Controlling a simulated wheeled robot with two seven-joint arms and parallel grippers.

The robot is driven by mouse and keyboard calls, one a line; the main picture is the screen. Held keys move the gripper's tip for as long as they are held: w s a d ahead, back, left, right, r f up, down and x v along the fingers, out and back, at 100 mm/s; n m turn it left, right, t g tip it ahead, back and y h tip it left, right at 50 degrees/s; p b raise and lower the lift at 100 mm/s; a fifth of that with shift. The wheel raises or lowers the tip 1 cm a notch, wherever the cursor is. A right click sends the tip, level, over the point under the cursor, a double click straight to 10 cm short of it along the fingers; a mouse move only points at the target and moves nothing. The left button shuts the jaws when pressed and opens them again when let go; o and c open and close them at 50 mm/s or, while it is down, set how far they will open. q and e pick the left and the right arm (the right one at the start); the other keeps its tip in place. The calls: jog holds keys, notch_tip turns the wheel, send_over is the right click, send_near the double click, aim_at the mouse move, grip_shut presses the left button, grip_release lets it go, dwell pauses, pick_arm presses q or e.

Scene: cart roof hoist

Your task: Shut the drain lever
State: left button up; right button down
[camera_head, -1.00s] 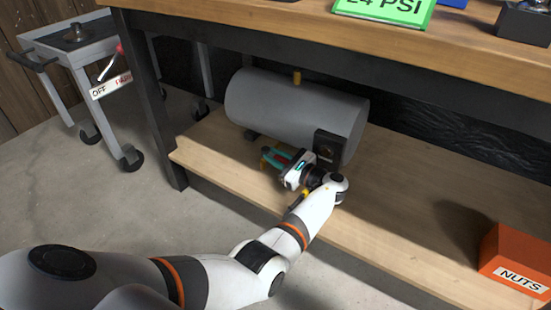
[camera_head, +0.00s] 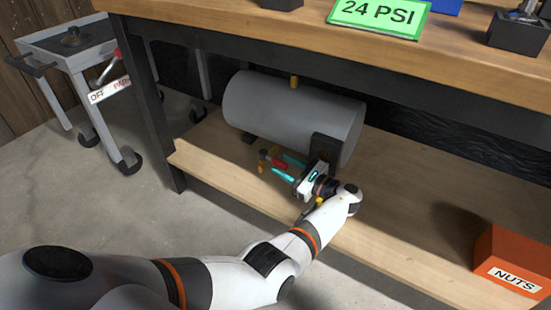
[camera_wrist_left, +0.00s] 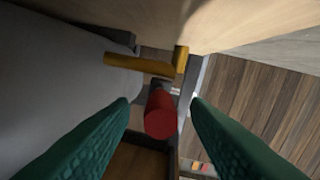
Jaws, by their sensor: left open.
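The drain lever shows under the near end of the grey tank (camera_head: 290,110), on the low shelf. In the left wrist view its red grip (camera_wrist_left: 160,114) points toward the camera, between my fingers, with a gap on both sides. The brass drain pipe (camera_wrist_left: 138,63) lies beyond it. My left gripper (camera_head: 271,160) has teal fingers and is open, just in front of the tank's underside. It also shows in the left wrist view (camera_wrist_left: 160,104). The lever's exact angle is hard to tell. My right gripper is not in view.
The shelf (camera_head: 390,210) has free room to the right, up to an orange NUTS box (camera_head: 512,262). The bench top (camera_head: 230,22) overhangs the tank, with a green 24 PSI sign (camera_head: 380,16) on it. A grey cart (camera_head: 65,45) stands at the left.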

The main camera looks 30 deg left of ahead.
pick_arm(q)
jog(key=d, duration=0.4)
jog(key=s+d, duration=0.1)
jog(key=d, duration=0.2)
jog(key=shift+c, duration=0.3)
